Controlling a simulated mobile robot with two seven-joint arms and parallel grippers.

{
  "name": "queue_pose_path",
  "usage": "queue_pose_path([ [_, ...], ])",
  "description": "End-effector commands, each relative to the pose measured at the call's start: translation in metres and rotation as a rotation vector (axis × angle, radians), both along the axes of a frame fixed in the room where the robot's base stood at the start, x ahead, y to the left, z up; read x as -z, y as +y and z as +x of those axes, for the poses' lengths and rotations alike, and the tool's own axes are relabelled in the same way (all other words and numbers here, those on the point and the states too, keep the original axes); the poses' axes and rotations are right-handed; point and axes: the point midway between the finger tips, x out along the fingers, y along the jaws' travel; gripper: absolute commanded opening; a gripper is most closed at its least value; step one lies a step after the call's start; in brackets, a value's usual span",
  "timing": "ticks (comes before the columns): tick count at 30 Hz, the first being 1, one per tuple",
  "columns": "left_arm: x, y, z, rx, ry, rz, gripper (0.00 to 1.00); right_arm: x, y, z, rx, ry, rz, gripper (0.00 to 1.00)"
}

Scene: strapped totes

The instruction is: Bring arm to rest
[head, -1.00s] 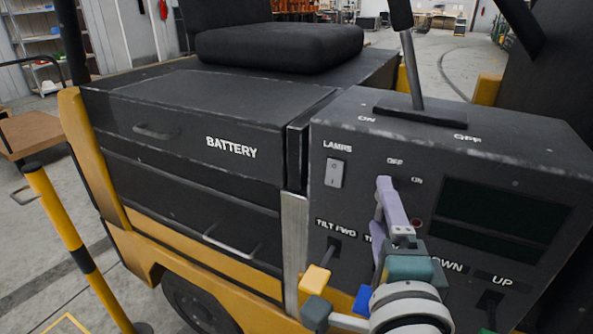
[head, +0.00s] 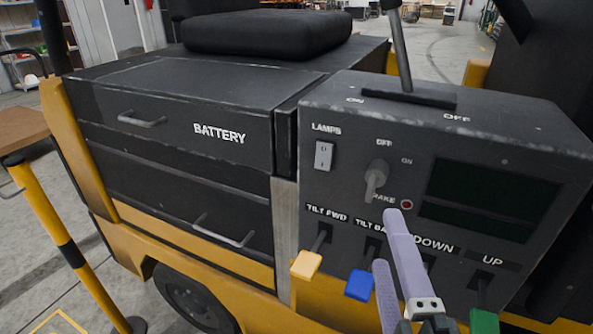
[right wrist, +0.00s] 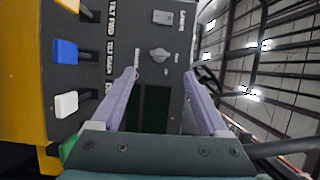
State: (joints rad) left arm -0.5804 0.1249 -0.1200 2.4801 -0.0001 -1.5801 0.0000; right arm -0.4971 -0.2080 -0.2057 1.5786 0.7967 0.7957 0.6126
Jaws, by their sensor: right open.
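My right gripper (head: 389,238) has pale lilac fingers and is in front of the control panel (head: 460,135), below the key-like grey knob (head: 376,180). Its two fingers are apart with nothing between them. In the right wrist view the open right gripper (right wrist: 160,75) faces the panel, and the knob (right wrist: 160,55) shows beyond the fingertips, apart from them. The knob sits near the OFF and ON labels. My left gripper is not in view.
Yellow (head: 306,264), blue (head: 360,284) and green (head: 484,321) levers stick out below the panel; a white lever (right wrist: 66,104) shows in the right wrist view. A lamps switch (head: 323,155) is on the panel. A yellow-black post (head: 60,235) stands at left.

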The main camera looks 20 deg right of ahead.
Motion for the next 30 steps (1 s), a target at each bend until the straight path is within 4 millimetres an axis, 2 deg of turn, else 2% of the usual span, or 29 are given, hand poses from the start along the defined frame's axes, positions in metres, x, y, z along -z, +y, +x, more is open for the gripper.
queue_pose_path([
  [12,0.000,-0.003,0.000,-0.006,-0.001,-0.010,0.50,0.000,0.000,0.000,-0.001,0.000,0.000,0.78],
  [16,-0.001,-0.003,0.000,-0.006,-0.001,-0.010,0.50,-0.005,0.007,0.008,-0.065,0.017,-0.028,0.78],
  [20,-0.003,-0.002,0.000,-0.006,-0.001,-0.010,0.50,-0.014,0.035,0.028,-0.277,0.085,-0.144,0.78],
  [23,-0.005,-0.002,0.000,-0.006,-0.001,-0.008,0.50,-0.019,0.065,0.036,-0.505,0.180,-0.304,0.78],
  [27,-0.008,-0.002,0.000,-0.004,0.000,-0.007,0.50,-0.011,0.094,0.027,-0.801,0.359,-0.575,0.78],
  [30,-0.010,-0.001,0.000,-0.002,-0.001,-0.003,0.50,0.002,0.098,0.007,-0.982,0.517,-0.772,0.78],
])
